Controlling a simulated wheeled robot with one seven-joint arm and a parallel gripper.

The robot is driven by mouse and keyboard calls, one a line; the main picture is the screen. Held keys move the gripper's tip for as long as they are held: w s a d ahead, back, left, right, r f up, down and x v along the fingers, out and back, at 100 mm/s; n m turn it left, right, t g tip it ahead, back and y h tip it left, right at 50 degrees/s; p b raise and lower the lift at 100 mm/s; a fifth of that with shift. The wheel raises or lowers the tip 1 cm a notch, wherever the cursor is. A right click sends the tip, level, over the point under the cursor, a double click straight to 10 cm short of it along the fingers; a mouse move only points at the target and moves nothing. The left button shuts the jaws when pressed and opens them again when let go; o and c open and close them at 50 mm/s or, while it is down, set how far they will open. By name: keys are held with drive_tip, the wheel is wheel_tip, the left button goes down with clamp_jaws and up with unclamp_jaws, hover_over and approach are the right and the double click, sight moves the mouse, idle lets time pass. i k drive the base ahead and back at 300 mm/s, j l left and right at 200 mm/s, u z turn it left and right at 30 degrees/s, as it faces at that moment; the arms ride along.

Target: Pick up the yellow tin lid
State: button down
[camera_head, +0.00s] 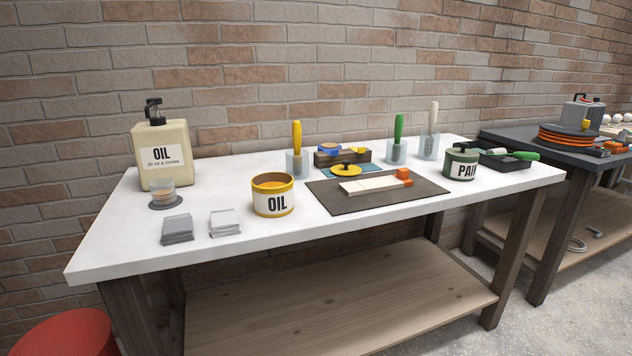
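The yellow tin lid (346,171) is a small round yellow disc with a dark knob on top. It lies flat on or beside a teal cloth (366,169), at the back edge of a dark mat (326,199) on the white table. Its exact contact with the cloth is hard to tell. An open tin (273,197) labelled OIL, with a yellow rim and brownish contents, stands to the lid's left and nearer the front. My gripper is not in view.
A white-topped board (370,187) with an orange block lies just in front of the lid. A wooden box (342,156) stands behind it. Glass jars with yellow (297,160) and green (397,150) handles flank it. A PAINT tin (461,163) is further right.

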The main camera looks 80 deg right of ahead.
sight(346, 169)
drive_tip(key=k+l, duration=0.15)
drive_tip(key=l, duration=0.2)
drive_tip(key=k+l+z, duration=0.15)
drive_tip(key=l, duration=0.2)
drive_tip(key=k+l, duration=0.15)
drive_tip(key=l, duration=0.25)
drive_tip(key=k+l+z, duration=0.15)
drive_tip(key=l, duration=0.6)
drive_tip(key=k+z, duration=0.05)
drive_tip(key=k, duration=0.05)
